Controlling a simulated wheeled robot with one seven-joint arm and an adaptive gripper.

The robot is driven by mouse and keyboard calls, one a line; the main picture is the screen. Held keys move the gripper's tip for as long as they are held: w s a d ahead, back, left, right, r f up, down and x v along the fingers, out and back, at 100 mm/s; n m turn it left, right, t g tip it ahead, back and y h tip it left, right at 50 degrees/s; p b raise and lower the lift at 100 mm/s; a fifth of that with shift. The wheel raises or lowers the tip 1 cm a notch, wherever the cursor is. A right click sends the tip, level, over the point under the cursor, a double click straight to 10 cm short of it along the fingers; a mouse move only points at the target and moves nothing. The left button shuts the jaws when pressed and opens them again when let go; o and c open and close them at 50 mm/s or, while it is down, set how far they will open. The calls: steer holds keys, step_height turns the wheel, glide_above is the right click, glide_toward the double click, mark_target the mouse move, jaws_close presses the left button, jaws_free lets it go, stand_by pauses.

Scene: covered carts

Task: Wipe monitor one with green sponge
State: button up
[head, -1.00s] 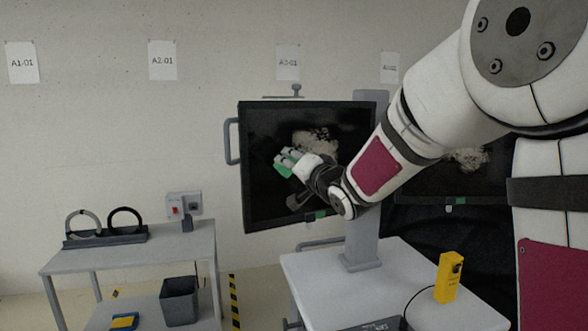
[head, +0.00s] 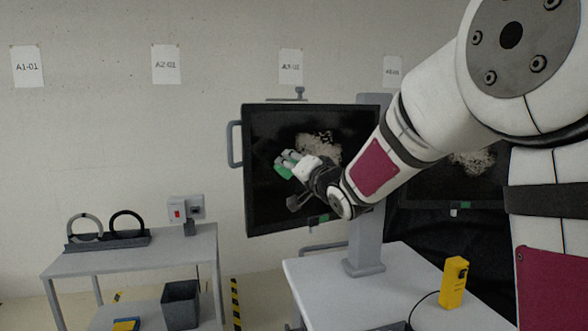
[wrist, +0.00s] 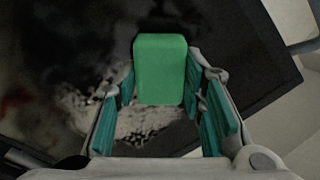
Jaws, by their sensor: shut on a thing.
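A black monitor (head: 262,135) on a grey stand faces me in the head view, with a pale speckled smudge (head: 322,146) on its screen. My gripper (head: 288,163) is in front of the screen, just left of and below the smudge. It is shut on the green sponge (head: 283,172). In the wrist view the sponge (wrist: 160,65) sits between the teal finger pads of my gripper (wrist: 160,92), with the dark screen (wrist: 60,50) beyond and the smudge (wrist: 140,122) below. I cannot tell whether the sponge touches the screen. My wrist hides part of the monitor.
A second monitor (head: 425,180), also smudged, stands behind my arm at right. A white cart top (head: 325,283) carries the stand and a yellow device (head: 453,283) with a cable. A grey cart (head: 140,250) at left holds a ring rack (head: 108,240) and a dark bin (head: 180,303).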

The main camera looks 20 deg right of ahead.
steer(key=shift+w+a+b, duration=0.15)
steer(key=shift+w+b, duration=0.15)
steer(key=shift+w, duration=0.5)
steer(key=shift+w+a+b, duration=0.15)
steer(key=shift+w+b, duration=0.1)
steer(key=shift+w, duration=0.9)
steer(key=shift+w+a+b, duration=0.15)
steer(key=shift+w+b, duration=0.25)
steer(key=shift+w, duration=0.3)
steer(key=shift+s, duration=0.15)
steer(key=shift+s+d+r+p, duration=0.1)
steer(key=shift+s+p, duration=0.3)
steer(key=shift+s, duration=0.2)
steer(key=shift+s+d+r+p, duration=0.1)
steer(key=shift+s+p, duration=0.3)
steer(key=shift+s, duration=0.15)
steer(key=shift+s+d+f+p, duration=0.15)
steer(key=shift+s+p, duration=0.35)
steer(key=shift+s, duration=0.4)
steer(key=shift+s+d+r+p, duration=0.15)
steer(key=shift+s+p, duration=0.3)
steer(key=shift+s, duration=0.45)
steer(key=shift+s+d+f+p, duration=0.2)
steer(key=shift+s+p, duration=0.3)
steer(key=shift+s, duration=0.4)
